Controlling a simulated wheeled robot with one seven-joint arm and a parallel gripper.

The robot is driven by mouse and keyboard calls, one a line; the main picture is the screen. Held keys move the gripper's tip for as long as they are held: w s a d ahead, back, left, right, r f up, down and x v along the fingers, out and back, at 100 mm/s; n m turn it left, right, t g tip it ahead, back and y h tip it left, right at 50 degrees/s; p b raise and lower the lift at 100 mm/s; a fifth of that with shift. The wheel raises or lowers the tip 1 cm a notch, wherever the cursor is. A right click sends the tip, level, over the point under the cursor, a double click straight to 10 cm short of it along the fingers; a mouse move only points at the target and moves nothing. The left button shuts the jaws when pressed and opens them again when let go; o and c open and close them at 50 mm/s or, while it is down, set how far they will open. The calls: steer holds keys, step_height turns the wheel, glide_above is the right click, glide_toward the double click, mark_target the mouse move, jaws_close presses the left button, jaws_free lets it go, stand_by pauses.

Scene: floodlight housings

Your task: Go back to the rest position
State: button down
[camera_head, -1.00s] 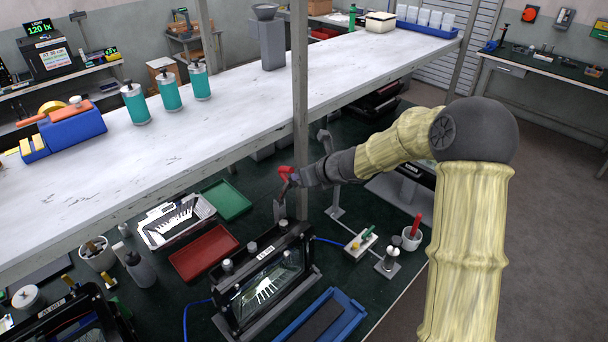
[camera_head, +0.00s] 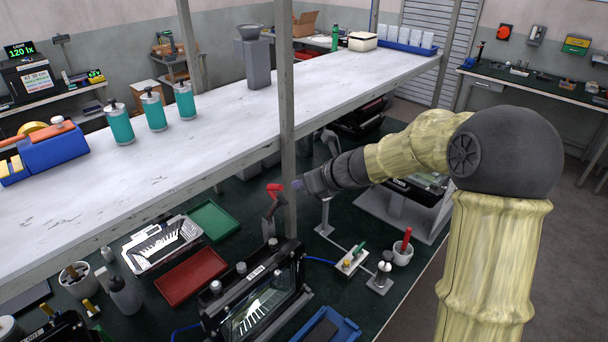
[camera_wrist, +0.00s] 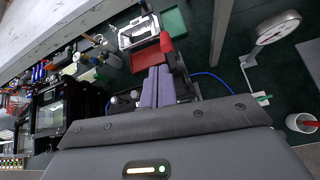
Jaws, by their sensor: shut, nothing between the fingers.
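My gripper (camera_head: 298,185) hangs over the green bench, under the white shelf and just right of the grey post. Its purple fingers (camera_wrist: 156,88) are together and hold nothing. The red-handled tool or clamp (camera_head: 274,189) stands to the left of the fingers, apart from them in the head view; its red end also shows beyond the fingertips in the wrist view (camera_wrist: 165,42). The floodlight housing (camera_head: 255,305) is below and to the left, with its lit panel facing forward. My arm comes in from the right, its elbow high.
The white shelf (camera_head: 150,175) and its grey post (camera_head: 286,110) are close to my gripper. A red tray (camera_head: 190,275), green tray (camera_head: 213,220) and blue tray (camera_head: 330,328) lie on the bench. A red-handled tool stands in a white cup (camera_head: 402,254). Floor space is free at right.

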steer(key=shift+s+d+r, duration=0.1)
steer(key=shift+d+r, duration=0.1)
steer(key=shift+r, duration=0.75)
steer(key=s+d+f+n+g+h+b, duration=0.1)
steer(key=s+d+f+n+h+b, duration=0.1)
steer(key=s+d+f+n, duration=0.3)
steer(key=s+d+f+n+g+h+b, duration=0.1)
steer(key=s+d+f+n, duration=0.4)
steer(key=s+n, duration=0.6)
steer(key=s+d+f+n+g+h+b, duration=0.2)
steer(key=s+d+f+n+h, duration=0.3)
steer(key=s+n, duration=0.4)
steer(key=d+f+n+b, duration=0.1)
steer(key=n, duration=0.2)
steer(key=shift+f, duration=0.15)
